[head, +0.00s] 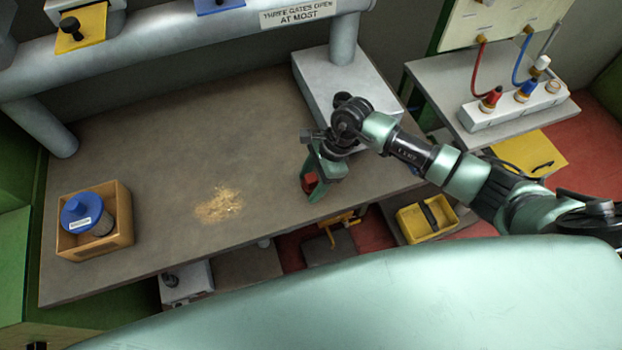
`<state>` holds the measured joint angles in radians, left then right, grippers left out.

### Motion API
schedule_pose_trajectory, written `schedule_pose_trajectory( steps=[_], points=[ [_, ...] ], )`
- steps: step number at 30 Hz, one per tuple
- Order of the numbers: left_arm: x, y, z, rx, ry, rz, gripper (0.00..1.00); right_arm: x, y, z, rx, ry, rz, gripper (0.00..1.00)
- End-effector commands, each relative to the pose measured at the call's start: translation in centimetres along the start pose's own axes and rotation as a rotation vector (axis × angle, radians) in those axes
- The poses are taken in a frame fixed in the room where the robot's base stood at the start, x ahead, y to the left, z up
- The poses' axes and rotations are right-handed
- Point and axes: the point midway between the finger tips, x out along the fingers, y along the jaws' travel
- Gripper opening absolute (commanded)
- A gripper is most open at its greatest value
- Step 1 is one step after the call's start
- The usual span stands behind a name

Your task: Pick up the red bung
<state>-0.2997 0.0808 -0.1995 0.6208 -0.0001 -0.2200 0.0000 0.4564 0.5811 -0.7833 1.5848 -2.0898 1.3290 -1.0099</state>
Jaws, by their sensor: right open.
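The red bung (310,181) is a small, dark red piece on the workbench near its right front edge. My right gripper (314,188) reaches in from the right and points down at the bung. Its green fingers are open, with the bung showing between or just beside them; I cannot tell whether they touch it. The fingers and wrist hide part of the bung. My left gripper is not in view.
The brown workbench (150,180) holds a wooden box (110,240) with a blue-lidded jar (82,214), and a patch of crumbs (220,205). A grey block (335,85) stands behind my gripper. A side table (440,85) carries a white strip with red and blue plugs.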

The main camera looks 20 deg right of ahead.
Motion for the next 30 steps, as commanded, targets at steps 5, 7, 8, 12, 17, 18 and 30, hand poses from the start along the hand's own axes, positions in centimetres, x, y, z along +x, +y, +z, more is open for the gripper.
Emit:
schedule_pose_trajectory(
  steps=[5, 7, 8, 12, 17, 18, 30],
  points=[
    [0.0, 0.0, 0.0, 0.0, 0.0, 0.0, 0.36, 0.1, 0.0, 0.0, 0.0, 0.0, -0.001, 0.56],
    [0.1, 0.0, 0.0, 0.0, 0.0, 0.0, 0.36, 0.1, 0.0, 0.0, 0.0, 0.0, -0.001, 0.48],
    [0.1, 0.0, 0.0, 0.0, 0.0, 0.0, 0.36, 0.1, 0.0, 0.0, 0.0, 0.0, -0.001, 0.39],
    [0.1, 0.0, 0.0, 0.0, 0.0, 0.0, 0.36, 0.1, 0.0, 0.0, 0.0, 0.0, -0.001, 0.01],
    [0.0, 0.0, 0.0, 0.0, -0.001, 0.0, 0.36, 0.1, -0.1, 0.0, 0.0, 0.0, -0.002, 0.01],
    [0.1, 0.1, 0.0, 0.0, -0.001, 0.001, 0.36, 0.1, -0.1, 0.0, 0.0, 0.0, -0.002, 0.01],
    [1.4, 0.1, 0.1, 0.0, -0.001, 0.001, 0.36, -3.6, -0.3, 1.4, -0.005, 0.001, -0.009, 0.01]
  ],
)
